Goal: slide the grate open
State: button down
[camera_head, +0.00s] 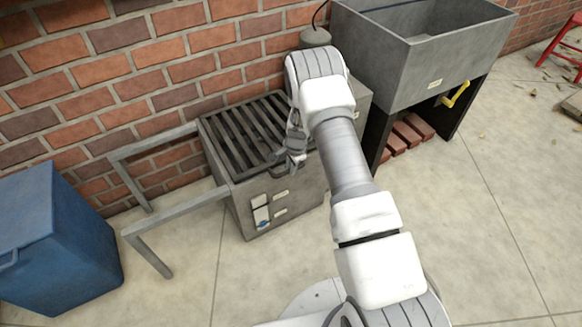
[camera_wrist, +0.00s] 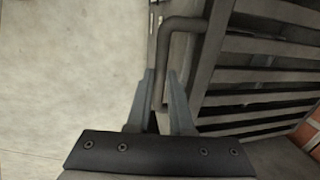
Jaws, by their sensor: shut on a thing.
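The grate (camera_head: 238,138) is a dark slatted panel lying on top of a grey box (camera_head: 285,205) against the brick wall. It covers most of the box top that I can see; my arm hides its right end. In the wrist view its slats (camera_wrist: 270,72) fill the right side. A bent grey bar handle (camera_wrist: 184,24) runs along the grate's front edge. My gripper (camera_wrist: 161,78) is shut on this handle, with one finger on each side of it. In the head view my gripper (camera_head: 291,158) is at the front edge of the grate, partly hidden by my wrist.
Two grey rails (camera_head: 180,210) on legs extend left from the box, with open space between them. A blue bin (camera_head: 60,240) stands left of the rails. A concrete sink (camera_head: 425,60) with bricks (camera_head: 408,137) beneath stands right. The floor in front is clear.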

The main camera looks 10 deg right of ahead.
jog(key=shift+a, duration=0.1)
dwell(0.3)
jog(key=s+a, duration=0.3)
jog(key=a, duration=0.8)
jog(key=s+a+p, duration=0.1)
jog(key=s+a, duration=0.3)
jog(key=a, duration=0.7)
jog(key=s+a+p, duration=0.1)
jog(key=s+a, duration=0.3)
jog(key=a, duration=0.7)
jog(key=c, duration=0.9)
grip_release()
jog(key=shift+w+d, duration=0.1)
jog(key=shift+c, duration=0.2)
jog(key=shift+o, duration=0.7)
jog(key=s+r+p, duration=0.1)
jog(key=r+p, duration=0.1)
jog(key=r, duration=0.6)
jog(key=s+d+r+p, duration=0.1)
jog(key=s+r+p, duration=0.1)
jog(key=r, duration=0.7)
jog(key=shift+p, duration=0.85)
jog(key=shift+s, duration=0.1)
